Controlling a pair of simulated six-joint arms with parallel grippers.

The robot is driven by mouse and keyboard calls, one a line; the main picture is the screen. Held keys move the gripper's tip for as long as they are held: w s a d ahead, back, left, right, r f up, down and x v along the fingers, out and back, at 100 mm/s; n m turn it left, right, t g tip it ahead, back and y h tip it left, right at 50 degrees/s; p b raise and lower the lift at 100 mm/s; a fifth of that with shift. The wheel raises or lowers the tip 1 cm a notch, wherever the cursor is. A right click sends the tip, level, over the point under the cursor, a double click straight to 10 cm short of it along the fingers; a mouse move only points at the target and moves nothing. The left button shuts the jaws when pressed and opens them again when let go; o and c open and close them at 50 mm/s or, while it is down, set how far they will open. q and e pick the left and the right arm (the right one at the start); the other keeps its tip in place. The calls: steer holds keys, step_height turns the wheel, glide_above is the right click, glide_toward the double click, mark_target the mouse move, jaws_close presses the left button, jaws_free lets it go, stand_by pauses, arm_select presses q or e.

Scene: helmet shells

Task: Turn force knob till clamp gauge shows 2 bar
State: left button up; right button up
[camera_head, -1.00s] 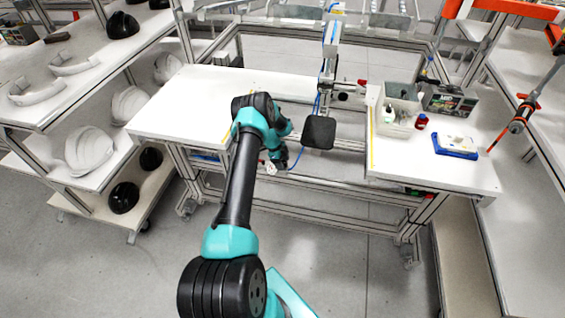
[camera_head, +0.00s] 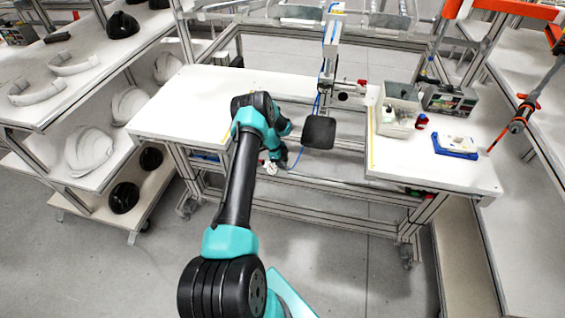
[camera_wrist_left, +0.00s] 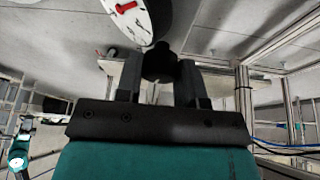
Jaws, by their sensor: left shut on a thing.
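In the left wrist view my left gripper (camera_wrist_left: 160,78) is shut on a dark round knob (camera_wrist_left: 160,58), which sits between its two fingers. A white dial gauge (camera_wrist_left: 138,18) with a red needle lies just beyond the knob, cut off by the top edge. Its numbers and reading cannot be made out. In the head view my left arm reaches down to the gap between the two white tabletops, and its fingers and the knob are mostly hidden there. My right gripper is out of view.
A black pad (camera_head: 318,132) on a metal column stands beside my left wrist. The left tabletop (camera_head: 190,105) is clear. The right tabletop (camera_head: 440,178) holds a grey bin (camera_head: 397,110), a dark box (camera_head: 449,99) and a blue-white item (camera_head: 455,147). Helmet shells fill the left shelves.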

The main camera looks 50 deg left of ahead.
arm_select(q)
steer(key=n+t+y, duration=0.1)
steer(key=n, duration=0.3)
steer(key=shift+s+d, duration=0.1)
steer(key=n, duration=0.2)
steer(key=n+t+y, duration=0.1)
steer(key=n, duration=0.1)
steer(key=shift+n+y, duration=0.3)
stand_by(0.4)
steer(key=o, duration=0.9)
steer(key=shift+r, duration=0.1)
steer(key=v, duration=1.7)
steer(key=shift+s+d, duration=0.1)
steer(key=shift+s, duration=0.2)
